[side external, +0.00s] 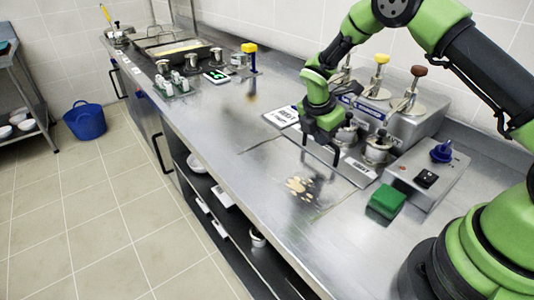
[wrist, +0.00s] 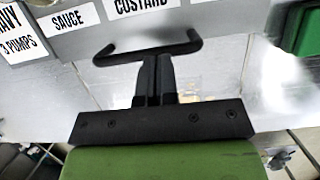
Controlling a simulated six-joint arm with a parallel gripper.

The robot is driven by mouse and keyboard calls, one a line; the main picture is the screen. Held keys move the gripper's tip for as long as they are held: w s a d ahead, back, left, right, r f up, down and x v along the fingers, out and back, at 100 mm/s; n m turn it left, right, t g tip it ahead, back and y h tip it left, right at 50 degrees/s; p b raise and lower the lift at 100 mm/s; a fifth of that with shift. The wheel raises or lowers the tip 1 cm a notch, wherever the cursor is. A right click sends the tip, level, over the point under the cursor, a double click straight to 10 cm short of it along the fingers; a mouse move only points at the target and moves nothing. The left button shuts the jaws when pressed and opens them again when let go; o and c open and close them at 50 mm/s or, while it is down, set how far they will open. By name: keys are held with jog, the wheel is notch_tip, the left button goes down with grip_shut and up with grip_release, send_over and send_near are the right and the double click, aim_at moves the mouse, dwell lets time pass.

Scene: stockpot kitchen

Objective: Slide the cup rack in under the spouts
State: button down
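The cup rack (side external: 345,160) is a low metal tray with a labelled front strip, at the base of the pump dispenser (side external: 410,125). Its labels, including SAUCE and CUSTARD, show along the top of the wrist view (wrist: 70,20). Metal cups (side external: 377,150) stand in it, close to the dispenser's front; the arm partly hides others. A dark bar handle (wrist: 190,45) projects from the rack's front. My gripper (side external: 322,140) is at this handle. In the wrist view its fingers (wrist: 154,60) are nearly together at the middle of the bar, apparently closed on it.
A green sponge-like block (side external: 386,201) and a control box (side external: 428,178) with a blue knob lie to the right. A beige spill (side external: 301,187) marks the counter in front, near a thin outline.

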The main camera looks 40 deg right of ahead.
jog(key=a, duration=0.2)
jog(key=a+r, duration=0.1)
jog(key=a, duration=0.1)
jog(key=shift+a, duration=0.15)
jog(key=s+a+r+m+t+y, duration=0.1)
jog(key=s+a+r+m, duration=0.1)
jog(key=r, duration=0.6)
jog(key=s+a+r+m, duration=0.1)
jog(key=s+r+m, duration=0.15)
jog(key=r, duration=0.65)
jog(key=s+a+r+m+t+y, duration=0.1)
jog(key=s+r+m+t+y, duration=0.1)
jog(key=s+m, duration=0.7)
jog(key=s+a+r+m+t+y, duration=0.2)
jog(key=s+r+m+t, duration=0.2)
jog(key=s+m, duration=0.4)
jog(key=shift+s+r+m, duration=0.35)
jog(key=shift+s+r, duration=0.4)
jog(key=shift+s, duration=0.05)
